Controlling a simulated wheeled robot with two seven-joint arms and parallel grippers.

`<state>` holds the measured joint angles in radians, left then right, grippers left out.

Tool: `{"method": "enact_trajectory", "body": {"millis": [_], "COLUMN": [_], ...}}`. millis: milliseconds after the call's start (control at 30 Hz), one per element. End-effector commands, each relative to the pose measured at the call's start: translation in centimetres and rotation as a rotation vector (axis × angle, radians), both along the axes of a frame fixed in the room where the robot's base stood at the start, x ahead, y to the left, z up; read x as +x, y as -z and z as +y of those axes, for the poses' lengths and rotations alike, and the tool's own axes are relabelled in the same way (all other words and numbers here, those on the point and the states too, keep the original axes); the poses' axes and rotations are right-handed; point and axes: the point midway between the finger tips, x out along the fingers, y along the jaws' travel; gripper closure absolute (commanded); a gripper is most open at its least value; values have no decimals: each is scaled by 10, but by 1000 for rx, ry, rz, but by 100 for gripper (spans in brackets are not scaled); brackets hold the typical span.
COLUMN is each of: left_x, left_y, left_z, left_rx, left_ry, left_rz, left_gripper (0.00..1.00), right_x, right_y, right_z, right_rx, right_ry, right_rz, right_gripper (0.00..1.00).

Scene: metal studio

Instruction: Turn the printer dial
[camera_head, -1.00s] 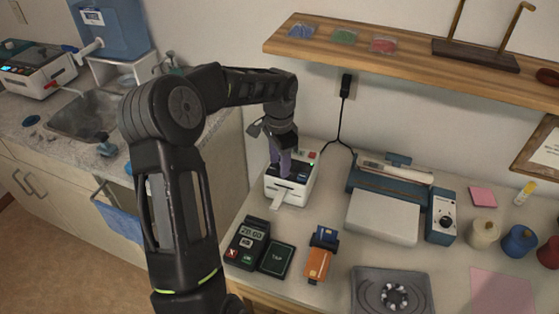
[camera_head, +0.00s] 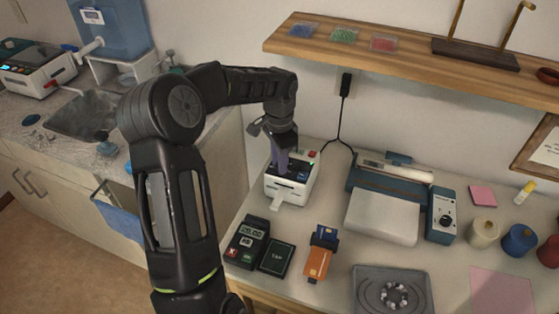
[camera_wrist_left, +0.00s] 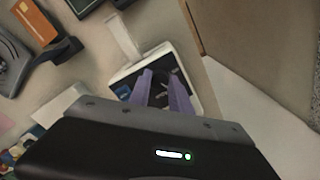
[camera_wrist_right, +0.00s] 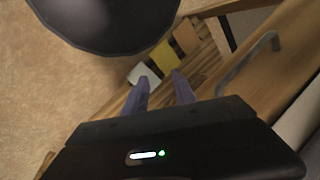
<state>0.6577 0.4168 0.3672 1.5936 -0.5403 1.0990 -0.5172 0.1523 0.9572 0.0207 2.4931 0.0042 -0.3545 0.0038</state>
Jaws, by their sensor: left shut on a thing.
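The small white printer (camera_head: 290,192) stands on the counter below the wall shelf, a paper strip hanging from its front. It also shows in the left wrist view (camera_wrist_left: 187,62). My left gripper (camera_head: 284,167) reaches down onto the printer's dark top panel. In the left wrist view, its purple fingers (camera_wrist_left: 160,82) are closed around the dial, which is mostly hidden between them. My right gripper (camera_wrist_right: 162,82) shows only in its wrist view, fingers apart and empty, above the floor near wooden furniture.
A card terminal (camera_head: 247,243) and a black tap pad (camera_head: 277,257) sit in front of the printer. An orange card reader (camera_head: 319,262) and a blue-white machine (camera_head: 382,217) are to the right. The wooden shelf (camera_head: 400,60) overhangs behind.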

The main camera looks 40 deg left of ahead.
Motion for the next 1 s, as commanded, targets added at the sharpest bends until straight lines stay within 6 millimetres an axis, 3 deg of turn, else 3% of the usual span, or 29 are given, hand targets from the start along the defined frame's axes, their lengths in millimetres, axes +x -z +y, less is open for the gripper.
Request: {"method": "enact_trajectory", "body": {"millis": [467, 1000], "left_x": [0, 0], "left_y": [0, 1], "left_z": [0, -1], "left_rx": [2, 1], "left_ry": [-96, -535], "left_rz": [-1, -2], "left_gripper": [100, 100], "right_x": [1, 3], "right_y": [6, 21], "right_z": [0, 1], "right_rx": [2, 6], "right_ry": [0, -2], "right_rz": [-3, -8], "right_gripper": [68, 68]}}
